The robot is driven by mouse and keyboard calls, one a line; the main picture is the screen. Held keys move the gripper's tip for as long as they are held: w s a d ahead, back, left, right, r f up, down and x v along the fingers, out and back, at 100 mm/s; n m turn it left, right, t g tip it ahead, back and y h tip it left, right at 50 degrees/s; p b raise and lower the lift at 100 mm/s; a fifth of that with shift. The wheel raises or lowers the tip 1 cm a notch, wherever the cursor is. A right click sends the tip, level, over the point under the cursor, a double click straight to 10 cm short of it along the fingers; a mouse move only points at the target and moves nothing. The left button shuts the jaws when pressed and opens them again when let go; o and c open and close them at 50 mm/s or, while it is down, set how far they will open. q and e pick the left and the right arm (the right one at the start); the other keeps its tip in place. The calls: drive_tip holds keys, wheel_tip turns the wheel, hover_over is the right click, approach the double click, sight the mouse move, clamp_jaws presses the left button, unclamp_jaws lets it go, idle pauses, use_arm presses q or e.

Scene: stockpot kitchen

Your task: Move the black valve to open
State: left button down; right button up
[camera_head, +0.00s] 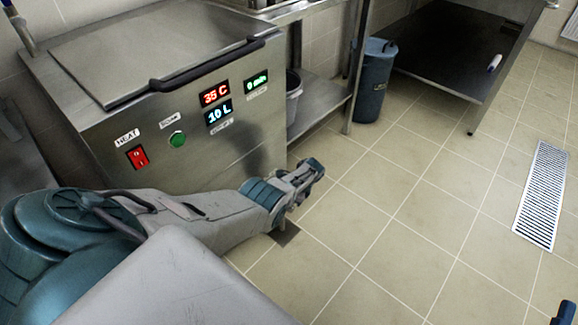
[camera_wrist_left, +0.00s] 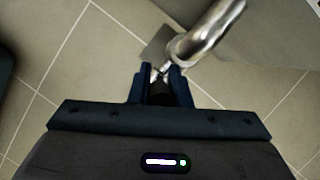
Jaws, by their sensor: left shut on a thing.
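The steel stockpot cooker (camera_head: 180,95) stands at the left in the head view. My left gripper (camera_head: 312,172) is in front of its lower right corner. In the left wrist view, the fingers of my left gripper (camera_wrist_left: 160,76) are closed on a black piece (camera_wrist_left: 160,92), which looks like the black valve's handle; the fingers hide most of it. A shiny metal outlet pipe (camera_wrist_left: 208,34) runs from just beyond the fingertips to the upper right. The valve is not clearly visible in the head view. A dark blue tip (camera_head: 565,313), apparently my right gripper, shows at the bottom right corner; its jaws cannot be made out.
The front panel has a red heat switch (camera_head: 137,157), a green button (camera_head: 177,139) and displays reading 35 C, 10 L and 0 min. A blue bin (camera_head: 374,82) stands by a steel table (camera_head: 465,45). A floor grate (camera_head: 543,195) lies right. The tiled floor between is clear.

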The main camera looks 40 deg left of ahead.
use_arm(q)
drive_tip(key=c, duration=1.4)
unclamp_jaws()
drive_tip(key=shift+o, duration=0.2)
